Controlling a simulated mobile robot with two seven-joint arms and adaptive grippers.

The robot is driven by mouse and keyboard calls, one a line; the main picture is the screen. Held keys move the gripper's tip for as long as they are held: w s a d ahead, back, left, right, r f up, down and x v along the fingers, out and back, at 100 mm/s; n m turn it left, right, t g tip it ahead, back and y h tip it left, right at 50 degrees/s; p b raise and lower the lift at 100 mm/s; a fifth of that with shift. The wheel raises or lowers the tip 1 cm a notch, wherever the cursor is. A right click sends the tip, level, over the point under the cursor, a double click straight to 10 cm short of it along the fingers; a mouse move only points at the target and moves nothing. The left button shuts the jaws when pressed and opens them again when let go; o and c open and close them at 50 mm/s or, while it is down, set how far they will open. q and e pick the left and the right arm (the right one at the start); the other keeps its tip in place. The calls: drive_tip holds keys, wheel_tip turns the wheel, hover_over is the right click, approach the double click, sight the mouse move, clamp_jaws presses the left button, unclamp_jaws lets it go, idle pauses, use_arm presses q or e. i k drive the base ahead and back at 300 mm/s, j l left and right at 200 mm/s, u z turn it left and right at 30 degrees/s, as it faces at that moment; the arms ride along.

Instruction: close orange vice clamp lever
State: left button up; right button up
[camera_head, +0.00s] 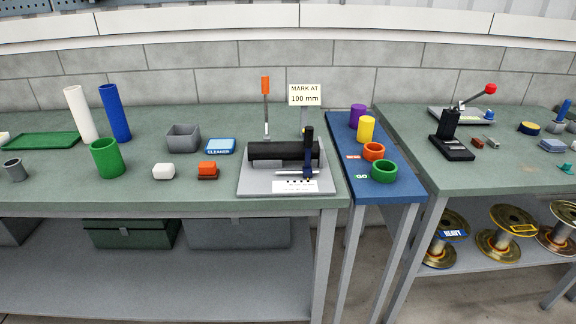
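The clamp lever has an orange grip (265,85) on a thin grey rod and stands upright at the back of the vice. The vice has a pale grey base plate (256,182) on the green-topped bench, with a black cylinder (277,151) lying across it. A dark blue upright part (309,155) stands at the cylinder's right end. A sign (304,95) reading "MARK AT 100 mm" stands behind, just right of the lever. Neither of my grippers is in view.
A blue side table (350,192) with several coloured cups adjoins on the right. The bench front is mostly clear.

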sight(265, 79)
drive_tip(key=i+j+z, duration=0.35)
drive_tip(key=j, duration=0.3)
drive_tip(key=i+j+z, duration=0.2)
drive_tip(key=i+j, duration=0.1)
drive_tip(key=j, duration=0.05)
